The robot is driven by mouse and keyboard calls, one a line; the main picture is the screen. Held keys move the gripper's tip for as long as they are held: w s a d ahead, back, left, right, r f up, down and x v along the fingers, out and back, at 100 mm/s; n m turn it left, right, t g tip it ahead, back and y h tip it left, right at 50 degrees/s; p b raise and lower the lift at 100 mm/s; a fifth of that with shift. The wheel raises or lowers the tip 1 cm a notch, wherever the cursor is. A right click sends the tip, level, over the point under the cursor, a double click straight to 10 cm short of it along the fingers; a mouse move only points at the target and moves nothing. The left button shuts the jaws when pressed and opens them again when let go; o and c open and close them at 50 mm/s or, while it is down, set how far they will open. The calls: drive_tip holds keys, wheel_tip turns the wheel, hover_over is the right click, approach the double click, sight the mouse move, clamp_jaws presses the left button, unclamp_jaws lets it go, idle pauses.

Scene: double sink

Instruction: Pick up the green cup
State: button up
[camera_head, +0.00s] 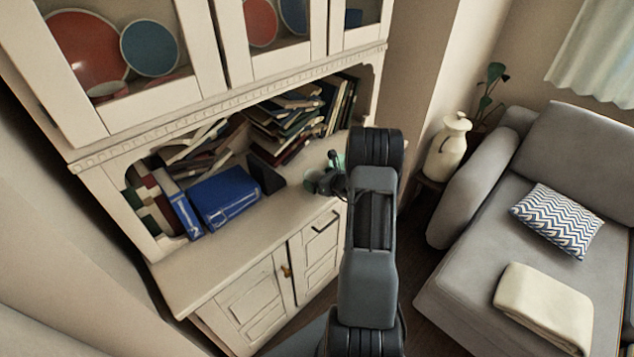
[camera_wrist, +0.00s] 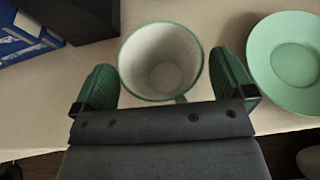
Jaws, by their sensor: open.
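The green cup (camera_wrist: 160,62) is in the wrist view, seen from above, with a white inside and a green rim. It stands upright on the cabinet's counter. My gripper (camera_wrist: 160,85) is open, with one green-padded finger on each side of the cup. Gaps show between the fingers and the cup, so it does not look gripped. In the head view my gripper (camera_head: 326,181) is over the counter's right part, and my arm hides much of that spot. A bit of green shows there, but I cannot make out the cup clearly.
A light green dish (camera_wrist: 295,62) sits close to the right finger. Blue binders (camera_head: 222,197) and a dark object (camera_head: 266,175) stand left on the counter (camera_head: 235,248). Piled books (camera_head: 285,122) fill the shelf behind. The front counter is clear. A grey sofa (camera_head: 470,190) stands at right.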

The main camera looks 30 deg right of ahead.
drive_tip(key=shift+c, duration=0.4)
drive_tip(key=c, duration=0.7)
